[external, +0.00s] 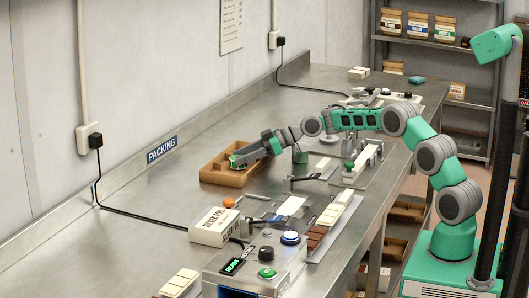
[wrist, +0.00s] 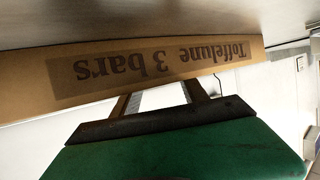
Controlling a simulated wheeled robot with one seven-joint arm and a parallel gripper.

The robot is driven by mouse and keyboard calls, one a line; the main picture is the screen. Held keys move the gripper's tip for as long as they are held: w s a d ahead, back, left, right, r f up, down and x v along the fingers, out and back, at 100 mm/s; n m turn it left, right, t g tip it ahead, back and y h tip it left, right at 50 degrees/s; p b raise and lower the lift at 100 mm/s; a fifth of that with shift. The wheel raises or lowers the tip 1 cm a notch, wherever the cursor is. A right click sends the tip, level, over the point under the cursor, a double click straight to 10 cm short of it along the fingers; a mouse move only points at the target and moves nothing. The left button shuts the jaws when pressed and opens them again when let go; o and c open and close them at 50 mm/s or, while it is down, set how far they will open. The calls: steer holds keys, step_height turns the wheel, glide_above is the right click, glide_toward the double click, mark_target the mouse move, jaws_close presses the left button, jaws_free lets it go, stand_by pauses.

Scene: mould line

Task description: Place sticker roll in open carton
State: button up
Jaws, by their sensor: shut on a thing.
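The open carton (external: 221,179) is a low tan box on the steel bench near the back wall. In the wrist view its side wall (wrist: 25,85) fills the upper part, with upside-down print reading "Toffelune 3 bars". My gripper (external: 237,160) reaches over the carton from the right, with its tip at the carton's opening. In the wrist view my gripper (wrist: 160,98) is shut on a pale thing, taken as the sticker roll (wrist: 158,97). The roll is mostly hidden, and I cannot tell whether it touches the carton floor.
A white "Silver foil" box (external: 215,228), an orange item (external: 228,203) and a control box with a lit blue button (external: 290,238) stand nearer on the bench. Trays of bars (external: 318,236) lie right of them. The bench left of the carton is clear except for a black cable.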

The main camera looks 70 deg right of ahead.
steer(key=shift+f, duration=0.25)
steer(key=o, duration=1.3)
steer(key=shift+o, duration=0.2)
steer(key=shift+r, duration=0.3)
steer(key=b+v, duration=0.1)
steer(key=v, duration=1.1)
